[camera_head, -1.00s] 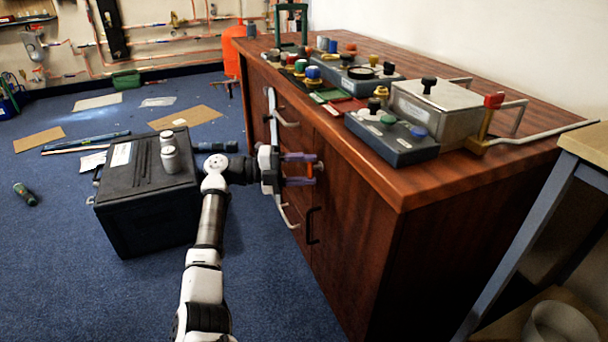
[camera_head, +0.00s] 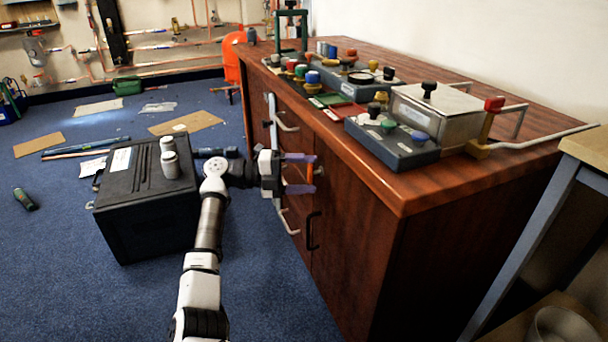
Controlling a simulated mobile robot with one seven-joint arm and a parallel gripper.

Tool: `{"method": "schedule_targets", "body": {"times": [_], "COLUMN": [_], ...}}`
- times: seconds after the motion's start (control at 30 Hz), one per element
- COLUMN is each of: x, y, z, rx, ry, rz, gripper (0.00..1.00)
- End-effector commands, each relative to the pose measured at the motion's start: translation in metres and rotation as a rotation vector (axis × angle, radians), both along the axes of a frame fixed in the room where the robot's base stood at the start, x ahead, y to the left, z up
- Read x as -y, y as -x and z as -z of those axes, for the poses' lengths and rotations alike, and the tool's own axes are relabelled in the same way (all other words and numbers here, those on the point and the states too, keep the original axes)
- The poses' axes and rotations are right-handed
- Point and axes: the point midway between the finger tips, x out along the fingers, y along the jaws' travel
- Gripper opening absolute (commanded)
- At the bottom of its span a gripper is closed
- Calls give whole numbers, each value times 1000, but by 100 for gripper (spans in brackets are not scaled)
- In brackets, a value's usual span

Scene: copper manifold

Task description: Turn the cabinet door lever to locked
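The wooden cabinet (camera_head: 375,215) fills the middle and right, with its doors and drawers facing left. A small orange piece, apparently the door lever (camera_head: 309,173), stands roughly upright on the cabinet front. My gripper (camera_head: 303,173) reaches the cabinet front from the left. Its two purple fingers are spread apart, one above the other, with the orange piece showing between their tips. I cannot tell whether either finger touches it. My gripper's body hides part of the door front and the lever's surroundings.
A black handle (camera_head: 313,230) and pale bar handles (camera_head: 288,222) stick out near my gripper. A black case (camera_head: 150,215) with two grey cylinders stands left of my arm. Control boxes (camera_head: 392,140) cover the cabinet top.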

Motion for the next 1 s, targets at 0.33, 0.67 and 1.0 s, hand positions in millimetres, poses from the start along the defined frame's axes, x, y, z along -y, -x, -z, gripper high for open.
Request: {"method": "schedule_targets", "body": {"times": [0.33, 0.67, 1.0], "x": [-14, -87, -130], "y": [-1, -1, -1], "z": [-2, -4, -1], "rx": [-3, -4, -3], "ry": [1, 1, -1], "rz": [-2, -5, -1], "gripper": [69, 69, 69]}}
